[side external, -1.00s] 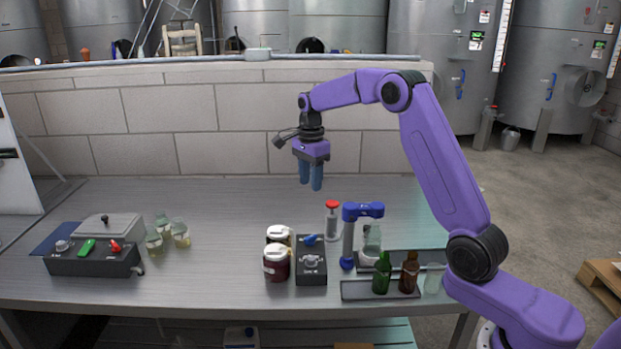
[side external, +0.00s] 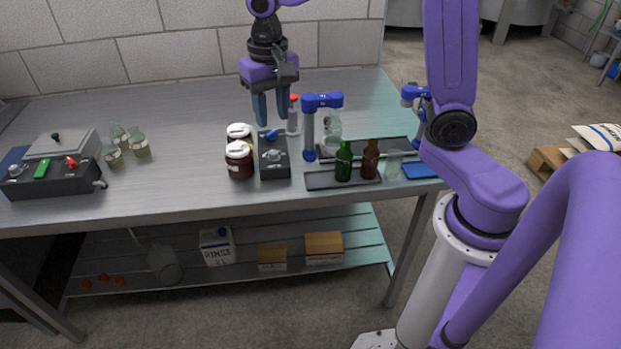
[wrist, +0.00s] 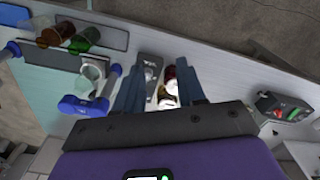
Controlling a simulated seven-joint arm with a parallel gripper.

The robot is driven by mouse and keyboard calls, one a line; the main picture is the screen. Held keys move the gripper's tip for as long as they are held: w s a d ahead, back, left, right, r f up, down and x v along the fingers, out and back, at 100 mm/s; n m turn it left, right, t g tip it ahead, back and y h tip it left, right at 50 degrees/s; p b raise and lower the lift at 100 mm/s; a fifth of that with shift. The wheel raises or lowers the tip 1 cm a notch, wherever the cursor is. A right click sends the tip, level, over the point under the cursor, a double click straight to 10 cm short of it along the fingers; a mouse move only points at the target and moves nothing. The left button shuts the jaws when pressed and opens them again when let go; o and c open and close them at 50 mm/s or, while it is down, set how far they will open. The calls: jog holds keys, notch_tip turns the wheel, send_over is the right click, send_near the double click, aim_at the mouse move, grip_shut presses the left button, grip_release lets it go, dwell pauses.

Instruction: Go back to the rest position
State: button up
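My gripper (side external: 273,121) hangs with its blue fingers pointing down, above the bench near the small black control box (side external: 274,163). The fingers are apart with nothing between them. In the wrist view my gripper (wrist: 160,68) shows a clear gap between the fingers, with the control box (wrist: 148,68) and jars (wrist: 169,88) seen through it. The fingers look clear of these things, though their exact height is hard to tell.
Two white-lidded jars (side external: 239,162) stand left of the control box. A blue-armed device (side external: 310,130), a green bottle (side external: 343,163) and a brown bottle (side external: 370,160) stand to the right. Small flasks (side external: 138,144) and a switch panel (side external: 52,181) are at the left. The bench's back (side external: 190,105) is clear.

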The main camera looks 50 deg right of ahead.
jog(key=s+d+f+n, duration=0.1)
jog(key=s+n, duration=0.7)
jog(key=s, duration=0.4)
jog(key=s+d+f+n, duration=0.1)
jog(key=s+f+n, duration=0.1)
jog(key=s+n, duration=0.6)
jog(key=s, duration=0.4)
jog(key=shift+s+d, duration=0.4)
